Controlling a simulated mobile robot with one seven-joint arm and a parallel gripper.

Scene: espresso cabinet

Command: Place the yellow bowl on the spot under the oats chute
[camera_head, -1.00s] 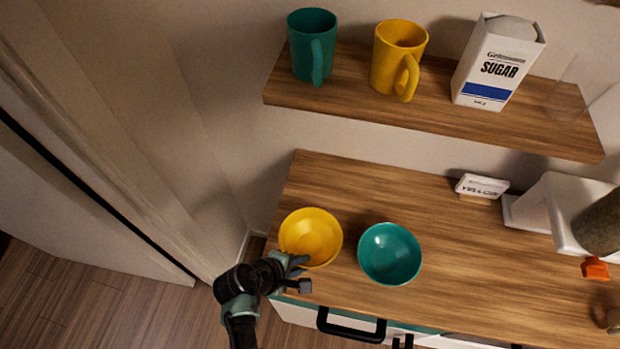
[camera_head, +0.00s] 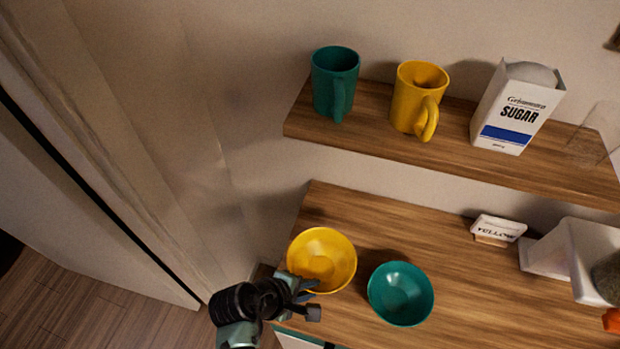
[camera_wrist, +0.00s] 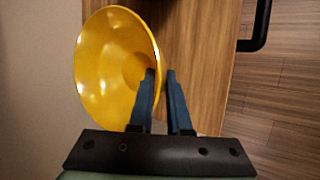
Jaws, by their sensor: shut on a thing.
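The yellow bowl (camera_head: 322,252) is at the left end of the wooden counter. My gripper (camera_head: 308,291) is shut on its near rim. In the wrist view, one finger of my gripper (camera_wrist: 161,76) is inside the yellow bowl (camera_wrist: 105,60) and the other is outside. The bowl seems slightly raised, but a gap beneath it cannot be made out. A dispenser (camera_head: 590,250) with grainy contents is cut off at the right edge. The spot under its chute is out of view, and no oats label can be read.
A teal bowl (camera_head: 401,293) stands close to the right of the yellow bowl. A small white sign (camera_head: 498,228) is at the counter's back. The shelf above holds a teal mug (camera_head: 333,80), a yellow mug (camera_head: 410,100), a sugar carton (camera_head: 515,112) and a clear glass (camera_head: 594,138).

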